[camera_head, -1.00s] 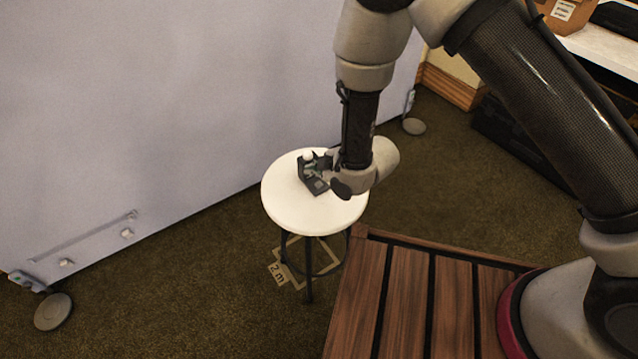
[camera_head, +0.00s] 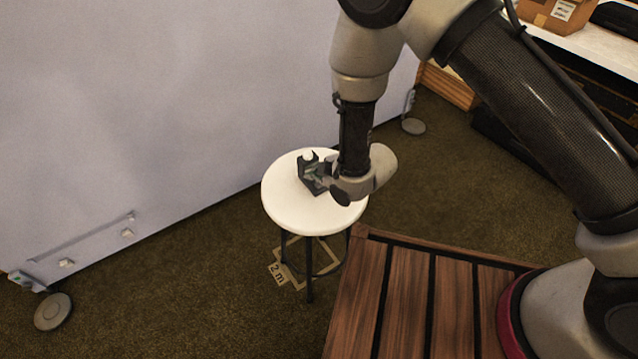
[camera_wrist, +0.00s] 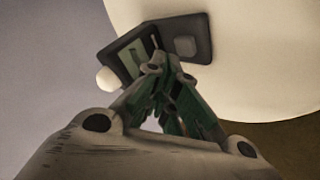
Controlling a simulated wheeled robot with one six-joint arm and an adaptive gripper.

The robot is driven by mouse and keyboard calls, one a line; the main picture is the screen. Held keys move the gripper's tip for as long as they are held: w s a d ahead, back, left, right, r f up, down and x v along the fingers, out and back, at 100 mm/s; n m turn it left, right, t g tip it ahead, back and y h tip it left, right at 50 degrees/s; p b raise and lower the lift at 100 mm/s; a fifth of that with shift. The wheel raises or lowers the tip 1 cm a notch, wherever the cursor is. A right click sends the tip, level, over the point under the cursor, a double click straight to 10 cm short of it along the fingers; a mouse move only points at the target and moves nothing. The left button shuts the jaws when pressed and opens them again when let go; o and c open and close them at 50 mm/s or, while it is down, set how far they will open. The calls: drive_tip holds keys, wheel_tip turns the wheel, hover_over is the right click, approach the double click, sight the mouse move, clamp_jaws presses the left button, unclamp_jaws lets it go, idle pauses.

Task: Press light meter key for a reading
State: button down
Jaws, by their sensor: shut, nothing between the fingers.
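The light meter (camera_head: 308,174), a small dark grey device with a white dome, stands on a round white stool (camera_head: 290,208). In the wrist view the light meter (camera_wrist: 133,47) is at the top, its white dome at the left and a raised grey square on the part at the right. My gripper (camera_head: 324,184) is at the right side of the meter in the head view. In the wrist view my gripper (camera_wrist: 163,72) is shut and empty, its fingertips overlapping the meter's lower edge. I cannot tell whether they touch it. The fingers hide part of the meter.
A large pale panel (camera_head: 150,90) on feet stands behind the stool. A slatted wooden platform (camera_head: 405,300) lies close at the front right. A cardboard box (camera_head: 556,14) sits on a table at the top right. The stool top left of the meter is clear.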

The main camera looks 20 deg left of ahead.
drive_tip(key=shift+f, duration=0.1)
idle(0.7)
drive_tip(key=shift+f, duration=0.35)
drive_tip(key=shift+f, duration=0.45)
idle(0.6)
drive_tip(key=shift+r, duration=0.85)
drive_tip(key=shift+r, duration=2.5)
